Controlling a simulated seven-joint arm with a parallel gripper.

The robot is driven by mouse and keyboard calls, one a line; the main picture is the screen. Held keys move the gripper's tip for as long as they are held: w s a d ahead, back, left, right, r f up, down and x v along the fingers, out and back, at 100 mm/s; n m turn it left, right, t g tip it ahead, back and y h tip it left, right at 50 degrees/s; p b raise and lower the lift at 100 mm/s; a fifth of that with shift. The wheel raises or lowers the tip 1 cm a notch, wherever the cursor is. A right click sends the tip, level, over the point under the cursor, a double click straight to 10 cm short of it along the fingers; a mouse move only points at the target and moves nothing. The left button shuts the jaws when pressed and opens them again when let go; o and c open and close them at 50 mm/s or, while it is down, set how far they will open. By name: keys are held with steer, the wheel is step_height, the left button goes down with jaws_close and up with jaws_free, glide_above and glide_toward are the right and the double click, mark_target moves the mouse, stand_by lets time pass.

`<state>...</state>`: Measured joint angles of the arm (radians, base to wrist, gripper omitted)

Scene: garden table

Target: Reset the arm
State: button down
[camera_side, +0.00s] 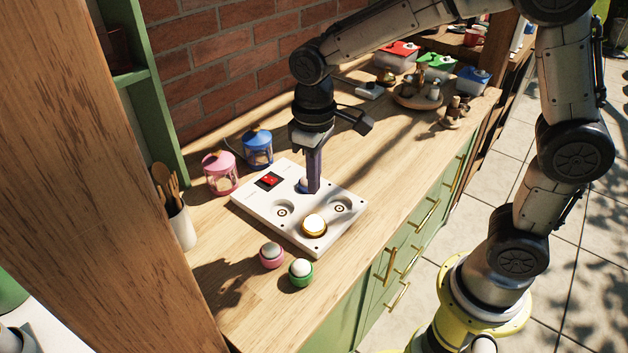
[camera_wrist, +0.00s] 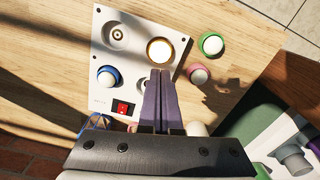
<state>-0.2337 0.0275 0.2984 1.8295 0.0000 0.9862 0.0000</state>
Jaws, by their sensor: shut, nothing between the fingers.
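My gripper (camera_side: 313,190) points down over the white panel (camera_side: 262,208), its purple fingers together and empty. In the wrist view the fingertips (camera_wrist: 160,73) overlap the panel near the gold-rimmed button. That gold-rimmed button (camera_side: 314,225) with a bright white top sits in the panel's near corner. A blue-rimmed button (camera_wrist: 107,77) sits in the panel; in the side view it is mostly behind the fingers. Two round sockets (camera_side: 283,210) (camera_side: 341,206) are empty. A red switch (camera_side: 268,180) is at the panel's far left. Whether the fingertips touch the panel is unclear.
A pink button (camera_side: 271,255) and a green button (camera_side: 301,272) stand on the wooden counter (camera_side: 238,300) before the panel. Pink (camera_side: 220,172) and blue lanterns (camera_side: 257,147) and a utensil cup (camera_side: 179,222) are left. Lidded containers (camera_side: 435,66) and a round tray (camera_side: 417,98) stand at the back.

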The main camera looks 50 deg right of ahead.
steer(key=s+d+r+m+t, duration=0.1)
steer(key=s+d+r+t, duration=0.4)
steer(key=r, duration=0.5)
steer(key=s+d+f+m, duration=0.1)
steer(key=s+d+f, duration=0.1)
steer(key=s, duration=1)
steer(key=shift+s+d+m+t, duration=0.3)
steer(key=shift+s+d, duration=0.05)
steer(key=shift+d, duration=0.2)
